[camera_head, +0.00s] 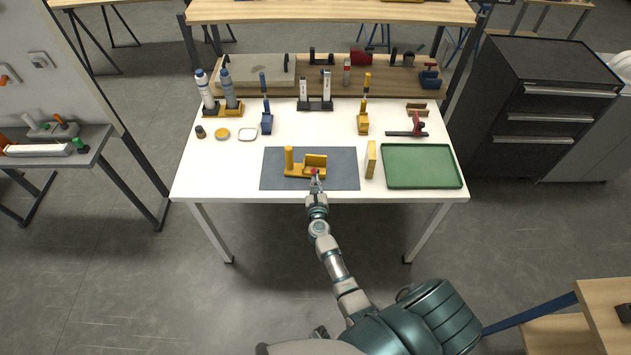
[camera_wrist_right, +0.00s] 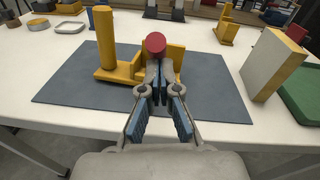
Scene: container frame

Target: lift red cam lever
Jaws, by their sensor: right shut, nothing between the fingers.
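The yellow clamp fixture (camera_head: 305,168) sits on a dark grey mat (camera_head: 340,181) on the white table. It has an upright post on its left and a block on its right; it also shows in the right wrist view (camera_wrist_right: 106,50). The red end of the cam lever (camera_wrist_right: 155,43) shows at the front of the fixture; in the head view it is a small red spot (camera_head: 316,172). My right gripper (camera_head: 316,186) is at the fixture's front edge. Its fingertips (camera_wrist_right: 160,82) are shut with nothing between them, just below the red end in the picture. Whether they touch the lever I cannot tell.
A yellow-edged block (camera_head: 371,160) stands upright right of the mat, beside a green tray (camera_head: 422,167). A red clamp (camera_head: 417,128), blue and yellow tools and bottles (camera_head: 205,90) stand farther back. The mat's left part is clear.

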